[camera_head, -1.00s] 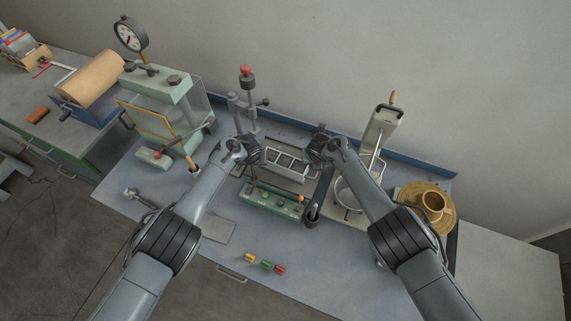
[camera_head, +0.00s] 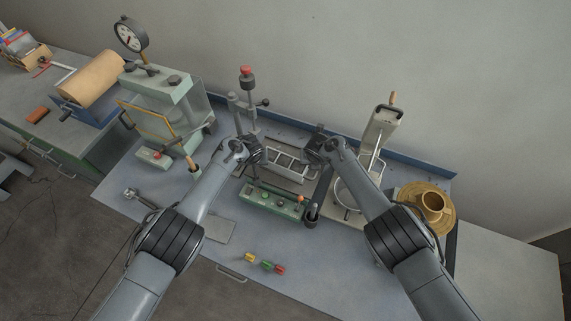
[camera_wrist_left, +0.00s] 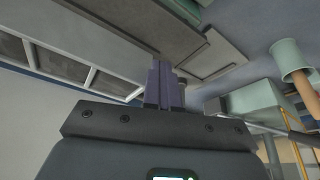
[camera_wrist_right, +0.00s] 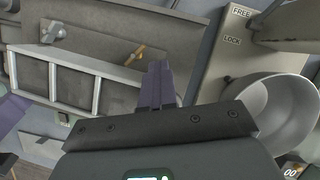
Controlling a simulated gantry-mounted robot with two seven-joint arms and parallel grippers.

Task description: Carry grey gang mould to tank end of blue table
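The grey gang mould (camera_head: 288,161), an open tray with several compartments, lies at the middle of the blue table (camera_head: 320,268). My left gripper (camera_head: 257,153) is at its left end and my right gripper (camera_head: 314,155) at its right end. In the left wrist view, the mould (camera_wrist_left: 92,79) lies left of the purple fingers (camera_wrist_left: 167,80). In the right wrist view, the mould (camera_wrist_right: 70,85) reaches up to the purple fingers (camera_wrist_right: 158,80). Each finger pair looks closed together, beside an end wall. I cannot tell whether they press on it.
A green control box (camera_head: 270,200) stands just in front of the mould. A post with a red knob (camera_head: 246,72) rises behind it. A green machine (camera_head: 165,100) stands at the left.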

